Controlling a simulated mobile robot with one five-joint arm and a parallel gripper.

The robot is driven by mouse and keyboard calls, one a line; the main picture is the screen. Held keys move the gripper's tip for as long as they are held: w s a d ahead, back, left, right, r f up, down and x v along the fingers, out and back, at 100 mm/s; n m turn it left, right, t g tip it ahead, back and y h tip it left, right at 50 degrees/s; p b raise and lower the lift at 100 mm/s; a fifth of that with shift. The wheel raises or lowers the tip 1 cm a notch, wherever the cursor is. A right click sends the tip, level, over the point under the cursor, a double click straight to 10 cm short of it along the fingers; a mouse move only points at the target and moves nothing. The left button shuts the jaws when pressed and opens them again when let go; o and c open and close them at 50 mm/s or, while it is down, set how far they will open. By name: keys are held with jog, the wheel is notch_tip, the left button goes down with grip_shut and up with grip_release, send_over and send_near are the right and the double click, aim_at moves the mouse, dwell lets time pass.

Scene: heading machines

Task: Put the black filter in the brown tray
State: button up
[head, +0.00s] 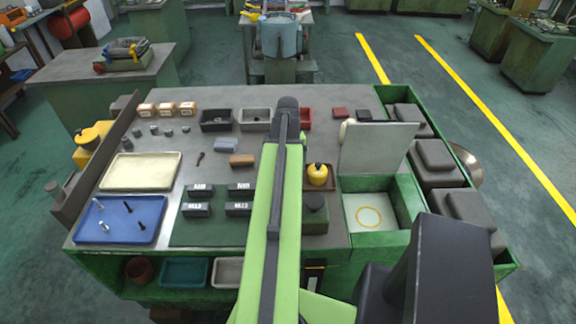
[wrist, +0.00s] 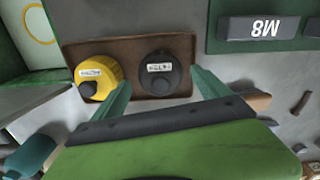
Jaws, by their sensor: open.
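The brown tray (wrist: 120,45) lies on the bench in the wrist view. The black filter (wrist: 160,68), round with a pale label, sits in its right part. A yellow round filter (wrist: 98,76) with a dark knob sits beside it in the left part. My gripper (wrist: 160,78) is open, its two green fingers apart on either side of the black filter. I cannot tell if the fingers touch it. In the head view the brown tray (head: 322,188) and yellow filter (head: 318,173) show right of my arm. The arm hides the black filter and gripper there.
A green box with an open lid (head: 375,150) stands right of the tray. A dark green block (head: 314,208) is in front of it. Black labelled blocks (head: 240,189) sit on a green mat to the left. A blue tray (head: 120,222) with bolts is at front left.

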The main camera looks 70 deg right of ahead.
notch_tip(320, 180, up, 8)
jog(key=p, duration=0.6)
jog(key=shift+r+p, duration=0.2)
jog(key=shift+p, duration=0.15)
jog(key=shift+f, duration=0.15)
jog(key=shift+w, duration=0.1)
jog(key=w+a+n, duration=0.3)
jog(key=w+a, duration=0.7)
jog(key=w, duration=0.3)
jog(key=w+a+n, duration=0.2)
jog(key=w+a, duration=0.8)
jog(key=w, duration=0.2)
jog(key=w+a+n, duration=0.2)
jog(key=w+a, duration=0.1)
jog(key=a, duration=0.9)
jog(key=w+a+n, duration=0.2)
jog(key=w+a, duration=0.1)
jog(key=a, duration=1)
jog(key=w+a+n, duration=0.3)
jog(key=w+a, duration=0.1)
jog(key=a, duration=0.8)
jog(key=shift+a, duration=0.2)
